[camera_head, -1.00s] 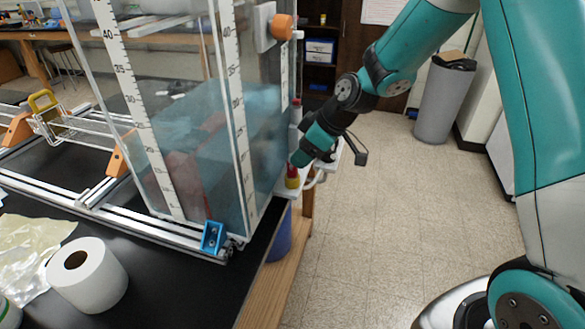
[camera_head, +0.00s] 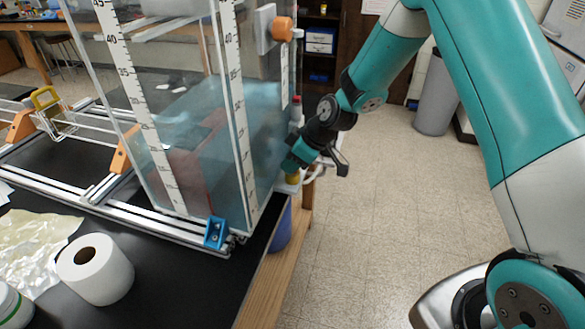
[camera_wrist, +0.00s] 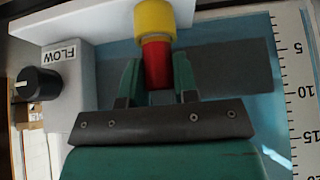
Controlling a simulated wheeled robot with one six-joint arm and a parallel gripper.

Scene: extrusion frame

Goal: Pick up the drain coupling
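The drain coupling (camera_wrist: 157,62) has a red body and a wider yellow end. In the wrist view the red body lies between the two green fingers of my gripper (camera_wrist: 156,72), and the yellow end sticks out past the fingertips. The fingers flank the red body closely; I cannot tell whether both touch it. In the head view my gripper (camera_head: 292,163) is low beside the tank's right wall, and only the yellow part of the coupling (camera_head: 292,179) shows below it. The red part is hidden there.
The clear tank (camera_head: 190,120) with measuring scales stands close left of my gripper. A white box marked FLOW with a black knob (camera_wrist: 36,83) is beside the coupling. A blue bucket (camera_head: 281,232) is below. Floor to the right is clear.

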